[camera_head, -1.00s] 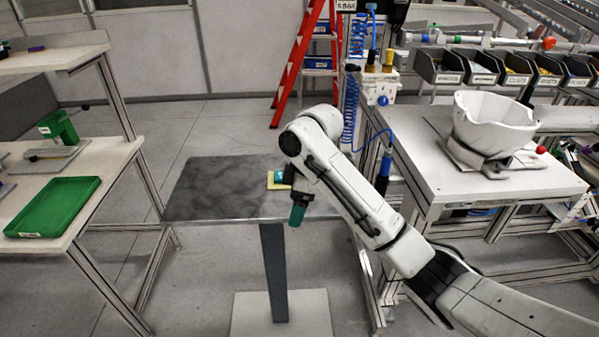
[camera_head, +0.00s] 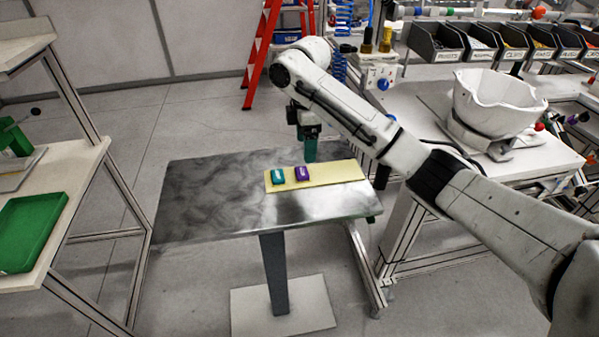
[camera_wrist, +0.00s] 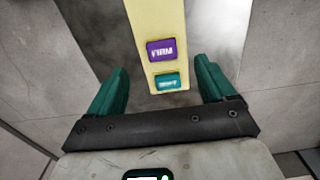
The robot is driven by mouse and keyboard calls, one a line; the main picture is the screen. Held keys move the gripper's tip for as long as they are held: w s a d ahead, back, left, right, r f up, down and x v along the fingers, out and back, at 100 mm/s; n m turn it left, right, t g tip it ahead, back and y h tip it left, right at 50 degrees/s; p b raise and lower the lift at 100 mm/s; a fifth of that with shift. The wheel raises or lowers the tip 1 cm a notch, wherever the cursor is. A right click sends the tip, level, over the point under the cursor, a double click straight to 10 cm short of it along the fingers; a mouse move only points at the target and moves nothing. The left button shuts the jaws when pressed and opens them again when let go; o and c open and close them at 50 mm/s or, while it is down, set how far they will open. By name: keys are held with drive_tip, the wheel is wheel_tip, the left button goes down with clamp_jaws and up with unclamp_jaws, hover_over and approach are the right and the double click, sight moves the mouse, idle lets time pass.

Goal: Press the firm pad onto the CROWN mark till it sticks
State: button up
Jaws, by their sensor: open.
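The firm pad (camera_wrist: 167,50) is a small purple block with a white label, lying on a yellow strip on the grey table; it also shows in the head view (camera_head: 302,173). A teal pad (camera_wrist: 167,81) lies beside it on the same strip, also in the head view (camera_head: 278,176). My gripper (camera_wrist: 158,92) is open and empty, its green fingers apart above the strip's end with both pads between and beyond them in the wrist view. A white helmet shell (camera_head: 497,102) sits upside down on a stand on the right bench. No CROWN mark is readable.
The yellow strip (camera_head: 340,172) lies near the right of the grey table (camera_head: 205,195), whose left side is clear. Labelled bins (camera_head: 480,42) line the back of the right bench. A green tray (camera_head: 28,232) is on the left shelf.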

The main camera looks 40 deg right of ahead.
sight(303, 171)
wheel_tip(303, 171, down, 3)
drive_tip(key=shift+r, duration=0.2)
drive_tip(key=f, duration=0.2)
drive_tip(key=f+p, duration=0.1)
drive_tip(key=f, duration=0.2)
drive_tip(key=shift+w+a+f, duration=0.1)
drive_tip(key=shift+a+f, duration=0.2)
drive_tip(key=c, duration=1.1)
drive_tip(key=shift+r, duration=0.1)
